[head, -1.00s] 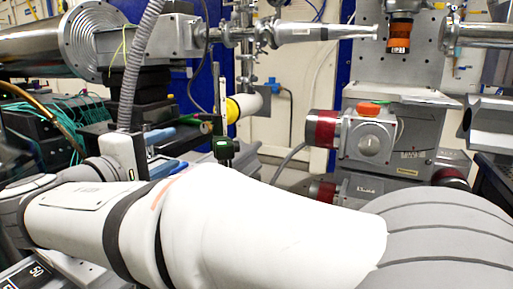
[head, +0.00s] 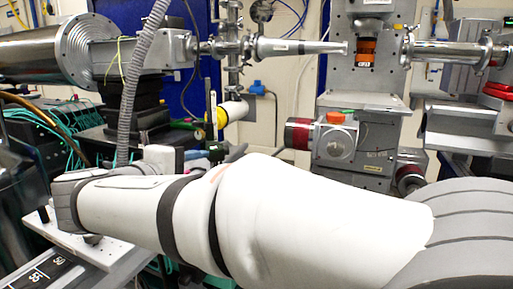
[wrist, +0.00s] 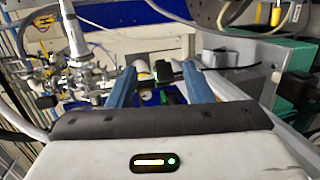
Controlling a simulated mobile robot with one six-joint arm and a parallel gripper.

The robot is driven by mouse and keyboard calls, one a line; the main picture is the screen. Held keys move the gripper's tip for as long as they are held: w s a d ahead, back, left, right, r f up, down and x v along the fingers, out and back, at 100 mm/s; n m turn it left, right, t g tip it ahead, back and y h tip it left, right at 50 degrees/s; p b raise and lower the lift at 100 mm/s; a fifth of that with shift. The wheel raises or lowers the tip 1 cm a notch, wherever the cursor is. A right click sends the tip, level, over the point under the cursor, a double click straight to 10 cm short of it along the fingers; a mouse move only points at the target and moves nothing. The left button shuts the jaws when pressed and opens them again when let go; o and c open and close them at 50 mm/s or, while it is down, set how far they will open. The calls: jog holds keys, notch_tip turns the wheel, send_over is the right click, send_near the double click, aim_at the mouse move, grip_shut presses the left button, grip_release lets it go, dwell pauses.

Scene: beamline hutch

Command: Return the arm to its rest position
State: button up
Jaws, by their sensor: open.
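My arm (head: 270,215) stretches across the lower part of the head view, from the right edge to the wrist at left. My gripper (wrist: 158,70) shows in the wrist view with two blue-grey fingers spread apart. A small black block with a green light (wrist: 163,72) appears between the fingertips. I cannot tell how far beyond them it lies, and nothing is clearly gripped. In the head view my gripper (head: 198,156) is small and partly hidden behind my forearm.
A steel beam pipe (head: 40,57) and a grey corrugated hose (head: 138,75) stand behind the wrist at left. A stage with an orange knob (head: 335,117) and a red-ringed motor (head: 299,134) stands behind the arm. Green cabling (head: 65,140) hangs at left.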

jog(key=s+d+r+m+g+y+p, duration=0.15)
jog(key=d+g+p, duration=0.25)
jog(key=d+p, duration=0.4)
jog(key=s+d+m+g+h+p, duration=0.1)
jog(key=d+m+g+p, duration=0.3)
jog(key=d, duration=0.7)
jog(key=s+d+r+m+g+y+p, duration=0.3)
jog(key=s+d+m+y+p, duration=0.4)
jog(key=s+p, duration=0.5)
jog(key=shift+d+r+p, duration=0.3)
jog(key=shift+r+p, duration=0.3)
jog(key=shift+p, duration=2.05)
